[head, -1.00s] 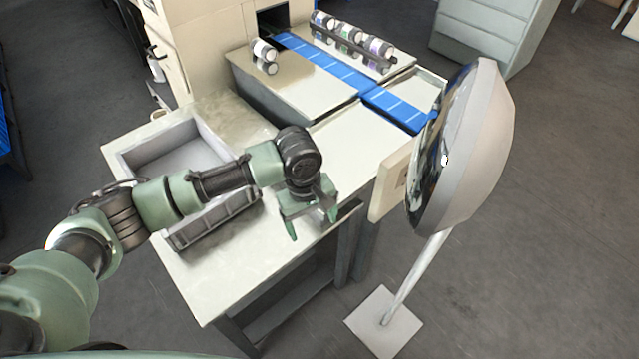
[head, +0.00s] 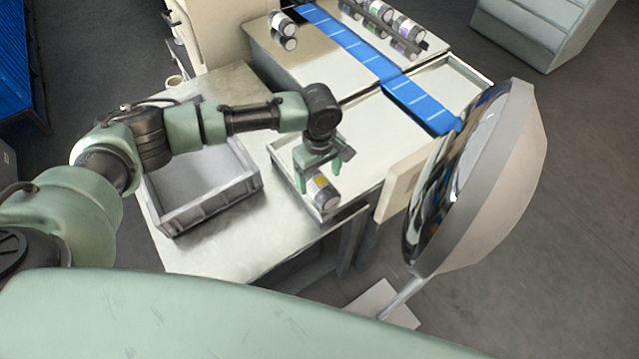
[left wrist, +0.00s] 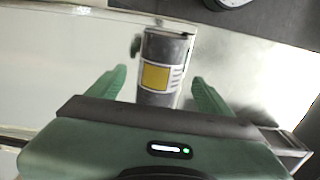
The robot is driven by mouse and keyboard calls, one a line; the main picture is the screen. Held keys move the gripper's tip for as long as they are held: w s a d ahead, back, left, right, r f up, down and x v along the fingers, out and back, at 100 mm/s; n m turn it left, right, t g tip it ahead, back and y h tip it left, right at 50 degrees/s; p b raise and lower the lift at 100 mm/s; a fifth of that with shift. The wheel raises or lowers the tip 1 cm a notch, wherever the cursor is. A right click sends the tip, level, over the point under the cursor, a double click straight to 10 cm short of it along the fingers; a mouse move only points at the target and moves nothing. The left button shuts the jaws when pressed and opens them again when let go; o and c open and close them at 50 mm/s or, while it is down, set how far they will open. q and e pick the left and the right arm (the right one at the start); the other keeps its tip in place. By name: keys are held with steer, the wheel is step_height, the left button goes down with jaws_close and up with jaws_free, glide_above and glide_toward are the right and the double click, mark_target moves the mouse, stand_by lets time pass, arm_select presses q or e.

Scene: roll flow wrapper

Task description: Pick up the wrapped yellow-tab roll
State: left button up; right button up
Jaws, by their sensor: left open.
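The yellow-tab roll (head: 321,191) is a dark grey cylinder with a white label and a yellow patch, at the front corner of the metal outfeed tray. In the left wrist view the roll (left wrist: 160,75) lies between the two green fingers, with a gap on each side. My left gripper (head: 326,172) is open above and around the near side of the roll; its fingers also show in the left wrist view (left wrist: 162,90). The fingers do not visibly touch the roll. My right gripper is not in view.
A grey open crate (head: 213,205) stands on the table (head: 225,255) to the left and looks empty. A blue conveyor belt (head: 425,105) runs behind. A large round mirror (head: 450,180) stands at the right.

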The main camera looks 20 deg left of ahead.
mark_target(319, 181)
arm_select(q)
step_height(319, 181, down, 3)
steer(key=shift+w+f, duration=0.1)
steer(key=c, duration=1.7)
jaws_close()
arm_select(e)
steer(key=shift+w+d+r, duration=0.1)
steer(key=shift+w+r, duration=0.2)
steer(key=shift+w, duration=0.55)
arm_select(q)
steer(key=shift+r, duration=0.2)
